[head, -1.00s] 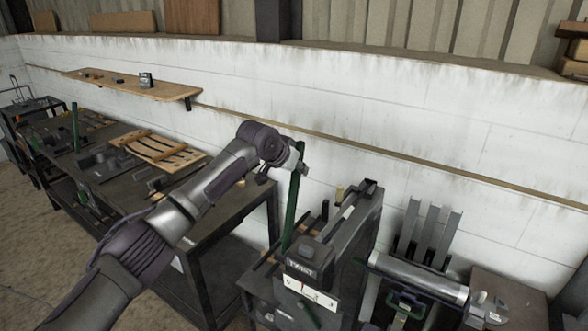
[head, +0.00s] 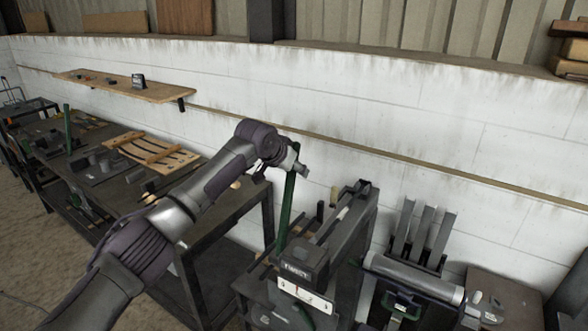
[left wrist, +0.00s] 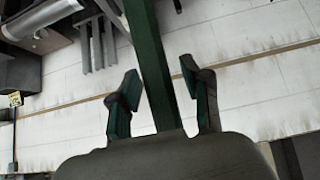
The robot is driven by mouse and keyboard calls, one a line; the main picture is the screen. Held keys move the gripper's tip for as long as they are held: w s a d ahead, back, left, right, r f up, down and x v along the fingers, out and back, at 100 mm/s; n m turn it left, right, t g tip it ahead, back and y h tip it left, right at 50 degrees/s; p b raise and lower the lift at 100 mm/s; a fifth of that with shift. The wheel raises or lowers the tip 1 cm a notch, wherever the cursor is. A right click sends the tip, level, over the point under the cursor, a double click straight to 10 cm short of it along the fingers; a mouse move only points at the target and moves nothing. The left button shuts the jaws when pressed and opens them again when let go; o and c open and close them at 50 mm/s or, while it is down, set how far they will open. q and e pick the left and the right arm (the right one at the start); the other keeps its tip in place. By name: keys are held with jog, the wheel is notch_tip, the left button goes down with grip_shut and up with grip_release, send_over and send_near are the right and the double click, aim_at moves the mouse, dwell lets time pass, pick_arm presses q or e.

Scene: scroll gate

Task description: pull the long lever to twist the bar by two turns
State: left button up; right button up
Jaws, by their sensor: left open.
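The long green lever (head: 287,212) stands nearly upright on the left side of a dark machine (head: 318,255) with a TWIST label. My left gripper (head: 288,170) is at the lever's upper end. In the left wrist view the lever (left wrist: 148,45) runs between the two open fingers of my left gripper (left wrist: 160,75), with gaps visible on both sides. The bar to be twisted is hard to make out within the machine. My right gripper does not show.
A dark workbench (head: 205,225) with a slatted wooden piece (head: 155,151) is at left. A white wall with a wooden shelf (head: 125,90) is behind. A machine with a grey roller (head: 415,280) stands to the right.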

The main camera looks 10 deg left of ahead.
pick_arm(q)
jog(key=shift+s+a+r, duration=0.15)
jog(key=shift+s+r, duration=0.05)
jog(key=v, duration=1.1)
jog(key=shift+s+r, duration=0.1)
